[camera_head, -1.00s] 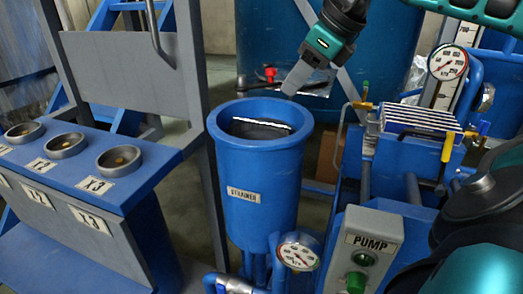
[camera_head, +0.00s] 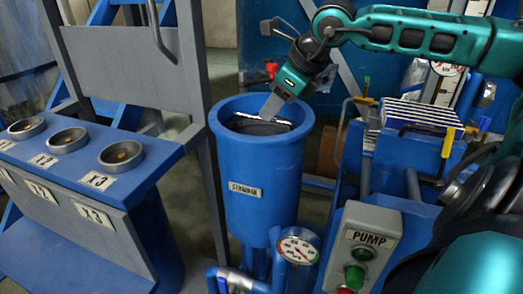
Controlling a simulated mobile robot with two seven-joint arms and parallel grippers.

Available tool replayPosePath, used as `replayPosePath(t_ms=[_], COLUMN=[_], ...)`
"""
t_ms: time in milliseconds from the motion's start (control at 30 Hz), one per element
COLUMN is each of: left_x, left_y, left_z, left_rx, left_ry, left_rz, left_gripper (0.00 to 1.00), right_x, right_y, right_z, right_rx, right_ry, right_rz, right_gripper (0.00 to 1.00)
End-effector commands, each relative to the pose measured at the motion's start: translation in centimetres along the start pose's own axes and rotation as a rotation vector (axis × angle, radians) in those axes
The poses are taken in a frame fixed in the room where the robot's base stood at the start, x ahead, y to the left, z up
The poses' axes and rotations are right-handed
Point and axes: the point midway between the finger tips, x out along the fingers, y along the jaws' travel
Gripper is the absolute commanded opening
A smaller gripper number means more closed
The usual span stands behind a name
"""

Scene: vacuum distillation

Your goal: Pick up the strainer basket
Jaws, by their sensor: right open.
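The strainer basket (camera_head: 256,127) is a dark, round insert with a pale rim edge, sitting down inside the blue cylindrical housing labelled STRAINER (camera_head: 262,165). Only its upper part shows in the housing mouth; the rest is hidden by the wall. My right gripper (camera_head: 267,68) comes in from the upper right and is open. One grey finger reaches down over the back right of the housing mouth, close to the basket's rim; I cannot tell whether it touches. The other finger is up and to the left, over the background. My left gripper is not in view.
A blue stand with several round cups (camera_head: 121,155) is at the left, beside a grey upright frame. A PUMP button box (camera_head: 362,250) and a dial gauge (camera_head: 298,248) stand at the front. A finned block (camera_head: 422,115) is at the right. A red-handled valve (camera_head: 270,70) is behind.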

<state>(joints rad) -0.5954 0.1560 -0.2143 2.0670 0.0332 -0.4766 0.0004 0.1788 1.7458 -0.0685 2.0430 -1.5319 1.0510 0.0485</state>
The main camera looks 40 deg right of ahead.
Motion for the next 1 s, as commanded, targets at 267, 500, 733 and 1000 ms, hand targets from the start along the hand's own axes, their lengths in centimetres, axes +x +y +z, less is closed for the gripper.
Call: replayPosePath(t_ms=[267,500,733,1000], left_x=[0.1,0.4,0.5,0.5], left_y=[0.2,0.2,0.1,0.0], left_z=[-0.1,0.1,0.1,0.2], left_rx=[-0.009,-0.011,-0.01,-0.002], left_ry=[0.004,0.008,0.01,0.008], left_rz=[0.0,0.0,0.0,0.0], left_gripper=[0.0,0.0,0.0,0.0], right_x=[1.6,3.4,3.9,3.9], right_y=[0.2,0.2,0.2,0.2], right_z=[0.1,0.2,0.3,0.3], right_rx=[0.001,0.0,0.0,0.0], right_ry=[0.005,0.003,-0.001,-0.001], right_rz=[0.0,0.0,0.001,0.001], right_gripper=[0.42,0.42,0.42,0.34])
